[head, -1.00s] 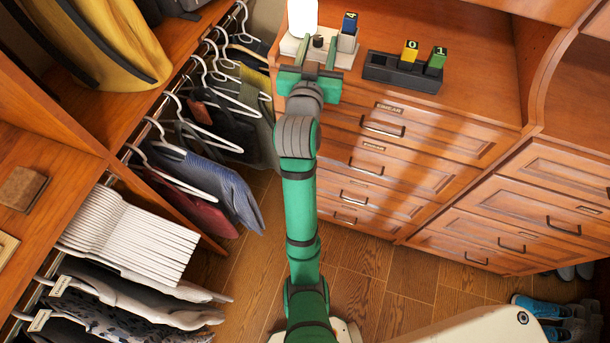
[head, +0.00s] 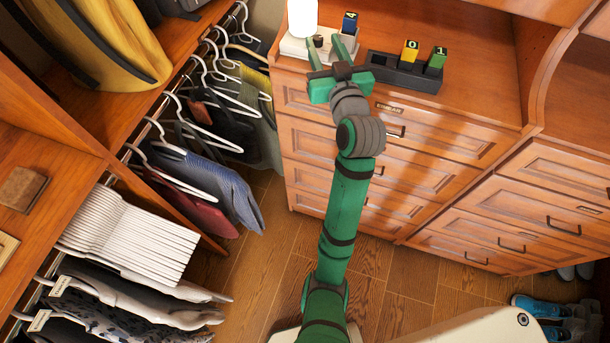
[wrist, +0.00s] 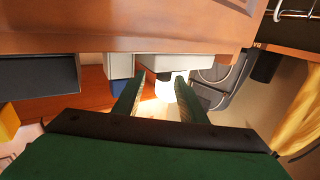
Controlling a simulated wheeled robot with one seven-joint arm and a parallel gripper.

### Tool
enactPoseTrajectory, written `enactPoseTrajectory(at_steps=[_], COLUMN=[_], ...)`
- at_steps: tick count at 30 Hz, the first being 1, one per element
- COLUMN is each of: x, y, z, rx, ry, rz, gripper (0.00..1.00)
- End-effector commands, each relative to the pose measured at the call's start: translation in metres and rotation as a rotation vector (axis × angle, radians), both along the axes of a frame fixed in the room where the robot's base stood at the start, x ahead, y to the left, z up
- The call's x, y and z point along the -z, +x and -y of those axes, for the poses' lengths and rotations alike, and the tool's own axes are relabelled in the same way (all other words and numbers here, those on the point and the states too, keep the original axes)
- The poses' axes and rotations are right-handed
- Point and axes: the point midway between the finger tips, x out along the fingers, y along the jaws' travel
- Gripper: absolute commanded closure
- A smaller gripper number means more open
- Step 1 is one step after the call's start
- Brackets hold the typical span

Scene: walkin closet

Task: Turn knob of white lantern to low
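The white lantern (head: 303,17) is a bright, glowing cylinder on a pale base (head: 291,46), at the back left of the dresser top. A small dark knob (head: 318,41) sits on the base, right of the cylinder. My gripper (head: 329,46) is open and empty, its fingers reaching toward the base. The left fingertip appears beside the knob; I cannot tell whether it touches. In the wrist view the glowing lantern (wrist: 165,90) shows upside down between my open fingers (wrist: 161,84). The knob cannot be made out there.
A pale holder with a blue block marked 4 (head: 349,22) stands close right of the knob. A dark tray (head: 388,71) holding a yellow block (head: 410,53) and a green block (head: 436,60) lies farther right. Hanging clothes (head: 232,107) are on the left.

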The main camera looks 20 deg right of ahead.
Motion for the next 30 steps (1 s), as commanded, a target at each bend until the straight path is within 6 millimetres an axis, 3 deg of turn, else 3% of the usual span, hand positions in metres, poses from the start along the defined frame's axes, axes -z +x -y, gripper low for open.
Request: enactPoseTrajectory(at_steps=[18, 30], x=[0.001, 0.061], y=[-0.109, -0.116], z=[-0.006, -0.029], rx=[0.006, 0.044], ry=[0.000, 0.075], rz=[-0.001, -0.030], gripper=[0.62, 0.62])
